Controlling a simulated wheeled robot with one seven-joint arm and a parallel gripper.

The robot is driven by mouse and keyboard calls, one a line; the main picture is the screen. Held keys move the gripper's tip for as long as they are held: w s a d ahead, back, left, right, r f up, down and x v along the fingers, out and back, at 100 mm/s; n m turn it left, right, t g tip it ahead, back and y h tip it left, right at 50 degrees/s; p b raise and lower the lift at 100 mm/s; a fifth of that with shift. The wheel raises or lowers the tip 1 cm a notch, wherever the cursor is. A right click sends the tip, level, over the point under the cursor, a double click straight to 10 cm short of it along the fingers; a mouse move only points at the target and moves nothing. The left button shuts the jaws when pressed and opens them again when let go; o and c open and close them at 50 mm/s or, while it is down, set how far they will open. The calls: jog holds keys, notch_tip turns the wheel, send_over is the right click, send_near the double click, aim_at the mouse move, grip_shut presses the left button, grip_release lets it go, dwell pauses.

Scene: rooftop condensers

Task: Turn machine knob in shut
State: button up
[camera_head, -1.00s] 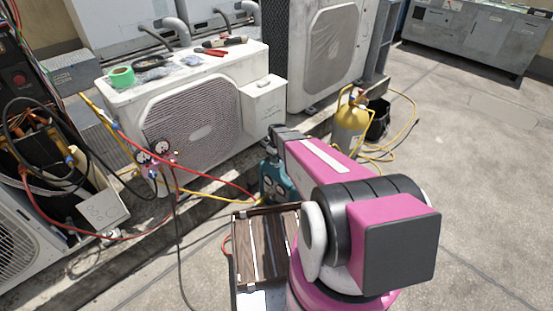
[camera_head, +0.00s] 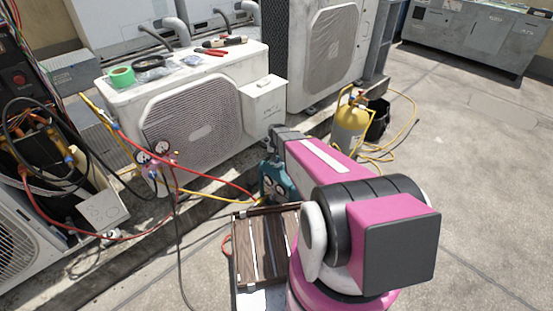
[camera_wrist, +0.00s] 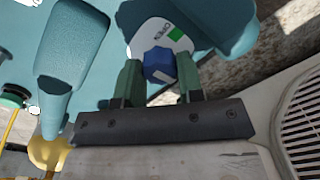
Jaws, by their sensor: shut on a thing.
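The teal machine (camera_head: 277,183) stands on the ground in front of the white condenser, beside a brown-slatted case. It also fills the upper left of the wrist view (camera_wrist: 105,50). Its blue knob (camera_wrist: 157,64) sits on a white label (camera_wrist: 158,35) with the word OPEN and a green mark. The rest of the label is hidden. My gripper (camera_wrist: 159,74) is shut on the blue knob, with one green finger on each side. In the head view my arm hides the knob and fingertips.
A white condenser (camera_head: 205,115) with tools on top stands behind. A yellow gas cylinder (camera_head: 350,125) and black bucket (camera_head: 378,120) are to the right. Red and yellow hoses run from the gauge manifold (camera_head: 155,155) towards the machine. The slatted case (camera_head: 262,245) is in front. Open concrete lies right.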

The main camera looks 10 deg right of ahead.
jog(key=shift+m, duration=0.3)
dwell(0.4)
jog(key=o, duration=0.9)
jog(key=shift+r, duration=0.15)
notch_tip(320, 180, up, 11)
jog(key=shift+f, duration=0.2)
